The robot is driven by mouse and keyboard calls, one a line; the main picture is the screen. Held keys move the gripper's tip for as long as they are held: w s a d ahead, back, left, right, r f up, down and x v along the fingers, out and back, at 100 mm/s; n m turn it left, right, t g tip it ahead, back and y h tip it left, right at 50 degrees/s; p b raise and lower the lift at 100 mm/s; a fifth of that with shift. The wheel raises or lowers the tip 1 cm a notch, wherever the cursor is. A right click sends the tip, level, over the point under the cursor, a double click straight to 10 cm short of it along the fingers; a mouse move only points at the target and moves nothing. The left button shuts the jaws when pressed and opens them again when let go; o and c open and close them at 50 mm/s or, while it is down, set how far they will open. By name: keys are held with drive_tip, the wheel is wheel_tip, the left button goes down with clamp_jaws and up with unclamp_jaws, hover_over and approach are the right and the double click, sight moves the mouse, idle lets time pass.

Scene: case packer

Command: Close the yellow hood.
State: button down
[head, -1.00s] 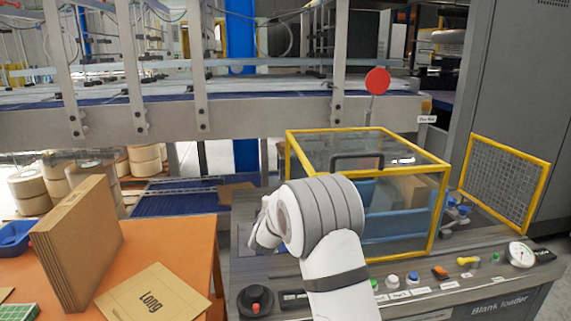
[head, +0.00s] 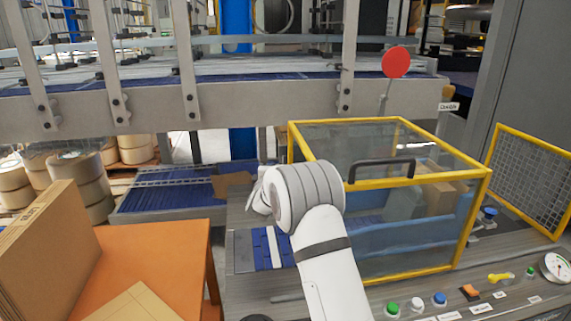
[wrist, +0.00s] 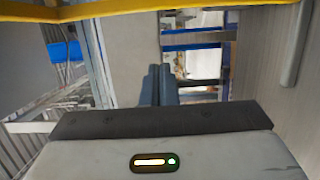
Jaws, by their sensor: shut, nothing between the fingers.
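The yellow hood (head: 400,276) is a clear-panelled box with a yellow frame, right of centre in the head view. A black handle (head: 382,171) crosses its upper front. The hood looks lowered, with its lower front edge at the console top. My gripper is left of the hood in the head view, its fingers hidden behind my wrist. In the wrist view my gripper (wrist: 160,86) shows dark fingers together, with nothing between them. A yellow frame bar (wrist: 120,9) crosses the top of that view, apart from the fingers.
The grey console (head: 330,300) carries several buttons and a gauge (head: 557,267). A yellow-framed mesh guard (head: 530,175) stands at right. An orange table (head: 150,255) with cardboard is at left. A red round sign (head: 396,64) rises behind the hood. Blue slats (head: 160,200) lie behind my gripper.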

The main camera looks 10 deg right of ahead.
drive_tip(key=w+d, duration=0.4)
drive_tip(key=d, duration=0.1)
drive_tip(key=shift+d, duration=0.15)
idle(0.5)
